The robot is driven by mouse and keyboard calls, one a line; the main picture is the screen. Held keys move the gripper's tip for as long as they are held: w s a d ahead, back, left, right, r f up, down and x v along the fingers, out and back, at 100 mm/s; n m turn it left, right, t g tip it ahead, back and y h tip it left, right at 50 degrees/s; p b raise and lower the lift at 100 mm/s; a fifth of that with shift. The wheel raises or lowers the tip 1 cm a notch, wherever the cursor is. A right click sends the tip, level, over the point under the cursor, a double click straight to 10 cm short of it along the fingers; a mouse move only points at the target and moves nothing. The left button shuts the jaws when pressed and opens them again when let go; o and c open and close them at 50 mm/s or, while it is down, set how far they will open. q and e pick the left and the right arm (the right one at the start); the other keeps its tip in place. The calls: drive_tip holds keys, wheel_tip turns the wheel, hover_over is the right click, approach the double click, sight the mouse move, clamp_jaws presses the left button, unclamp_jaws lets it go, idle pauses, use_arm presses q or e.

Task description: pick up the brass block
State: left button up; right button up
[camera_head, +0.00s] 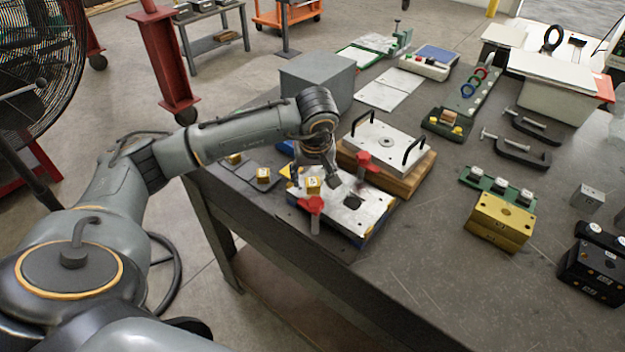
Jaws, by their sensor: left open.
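A small brass block (313,186) with a pale mark on its side sits on the lower mould plate (372,206), near the plate's left part. My left gripper (317,176) points down just above and around this block, with its fingers apart. I cannot tell whether a finger touches the block. Two more small brass blocks stand to the left, one on a dark pad (263,174) and one farther back (235,158). A larger brass-yellow block (500,222) with holes stands at the right of the table. My right gripper is not in view.
Red clamp handles (312,204) stand close to the gripper. Behind it is a mould plate with black handles (385,142) on a wooden base, and a grey box (317,80). Black C-clamps (518,150) lie to the right. The table's front middle (410,270) is clear.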

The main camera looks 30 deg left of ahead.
use_arm(q)
drive_tip(key=shift+w+a+f, duration=0.1)
drive_tip(key=shift+w+f, duration=0.05)
drive_tip(key=shift+f, duration=0.55)
clamp_jaws()
drive_tip(key=shift+r, duration=0.15)
